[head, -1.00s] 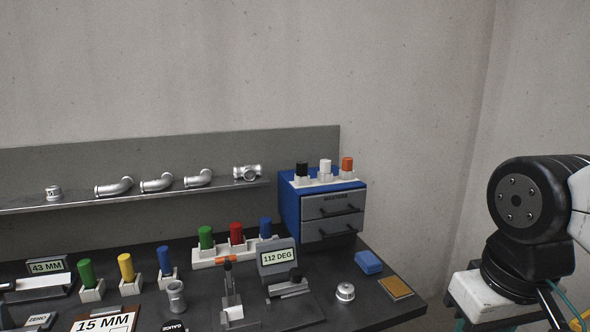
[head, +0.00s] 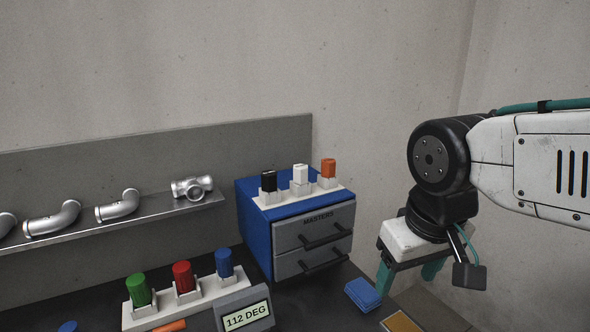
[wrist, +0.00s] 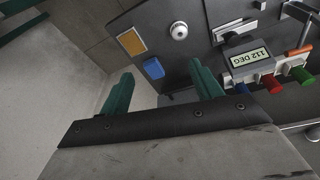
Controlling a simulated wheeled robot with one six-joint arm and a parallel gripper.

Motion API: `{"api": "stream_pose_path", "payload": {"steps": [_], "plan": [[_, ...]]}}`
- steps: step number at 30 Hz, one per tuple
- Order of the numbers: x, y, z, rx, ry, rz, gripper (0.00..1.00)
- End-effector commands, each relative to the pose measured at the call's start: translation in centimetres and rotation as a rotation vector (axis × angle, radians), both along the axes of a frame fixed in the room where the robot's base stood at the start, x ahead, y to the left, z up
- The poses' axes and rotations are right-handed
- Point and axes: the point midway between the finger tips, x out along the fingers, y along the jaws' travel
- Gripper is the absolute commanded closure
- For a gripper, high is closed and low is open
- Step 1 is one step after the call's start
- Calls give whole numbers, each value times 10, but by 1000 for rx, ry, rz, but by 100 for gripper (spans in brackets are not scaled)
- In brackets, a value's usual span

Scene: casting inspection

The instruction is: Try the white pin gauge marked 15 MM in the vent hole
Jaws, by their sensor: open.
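The white pin gauge (head: 300,174) stands upright in a white rack (head: 277,198) on top of the blue MASTERS cabinet (head: 257,231), between a black gauge (head: 268,181) and an orange gauge (head: 328,168). No size marking on it is readable. My gripper (head: 408,280) is open and empty, right of the cabinet and lower than its top. In the wrist view my gripper (wrist: 163,80) points over the bench's edge. A round silver casting (wrist: 179,31) with a dark central spot lies on the bench; whether that is the vent hole I cannot tell.
A blue block (head: 362,294) and an orange-yellow pad (head: 401,322) lie near the bench's right end. Green, red and blue gauges (head: 182,277) stand in a rack behind the 112 DEG display (head: 245,312). Silver pipe fittings (head: 118,205) line the shelf.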

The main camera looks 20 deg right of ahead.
Motion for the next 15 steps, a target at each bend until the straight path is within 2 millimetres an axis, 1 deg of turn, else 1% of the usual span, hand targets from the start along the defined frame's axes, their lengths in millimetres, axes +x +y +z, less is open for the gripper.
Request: {"api": "stream_pose_path", "payload": {"steps": [1, 2, 3, 5, 6, 8, 9, 12, 15], "plan": [[21, -6, 0, -26, -47, -15, 36], [36, -11, 1, -44, -89, -24, 36], [60, -17, 3, -70, -154, -35, 36], [99, -27, 7, -103, -263, -45, 36], [127, -31, 11, -120, -342, -42, 36], [167, -34, 17, -129, -458, -28, 36], [192, -34, 21, -127, -535, -11, 36], [246, -23, 29, -89, -701, 50, 36], [284, -6, 33, -25, -825, 119, 36]]}}
